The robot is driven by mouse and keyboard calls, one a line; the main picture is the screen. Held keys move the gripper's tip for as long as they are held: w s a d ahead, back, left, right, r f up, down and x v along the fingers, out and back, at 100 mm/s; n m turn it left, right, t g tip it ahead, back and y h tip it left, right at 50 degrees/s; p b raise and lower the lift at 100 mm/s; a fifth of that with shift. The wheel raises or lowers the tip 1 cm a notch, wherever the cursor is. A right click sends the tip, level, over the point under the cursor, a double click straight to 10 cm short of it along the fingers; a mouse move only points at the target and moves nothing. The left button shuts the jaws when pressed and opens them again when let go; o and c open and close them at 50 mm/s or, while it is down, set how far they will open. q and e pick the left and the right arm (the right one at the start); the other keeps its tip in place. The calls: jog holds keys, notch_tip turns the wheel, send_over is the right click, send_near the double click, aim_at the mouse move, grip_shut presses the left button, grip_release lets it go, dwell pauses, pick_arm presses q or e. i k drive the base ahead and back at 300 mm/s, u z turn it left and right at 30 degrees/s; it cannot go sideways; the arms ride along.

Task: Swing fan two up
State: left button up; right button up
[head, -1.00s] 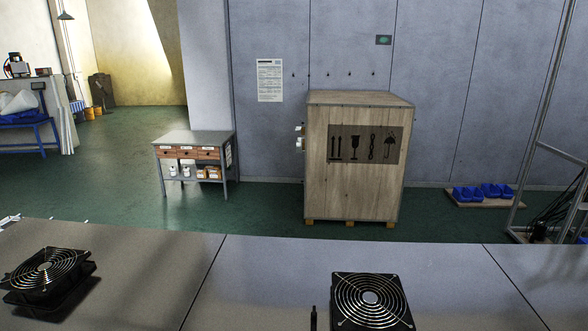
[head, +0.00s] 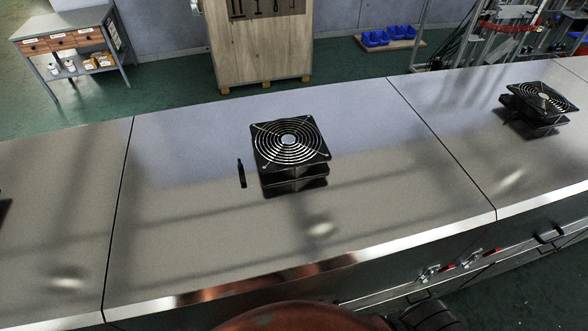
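A black square fan (head: 290,145) with a round wire guard lies face up at the middle of the metal top, over a dark base. A second such fan (head: 540,100) sits at the far right, a little raised on one side. A dark edge (head: 4,207) at the left border may belong to a third fan, mostly cut off. No number shows on any fan. A thin black upright piece (head: 241,173) stands just left of the middle fan, apart from it. Neither of my grippers is in view.
The metal top (head: 190,235) is split by dark seams and otherwise bare. Its front face carries latches (head: 430,272) and a rail at the lower right.

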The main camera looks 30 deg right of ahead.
aim_at(307, 163)
jog(key=z, duration=0.05)
jog(key=k, duration=1.25)
jog(key=z, duration=0.35)
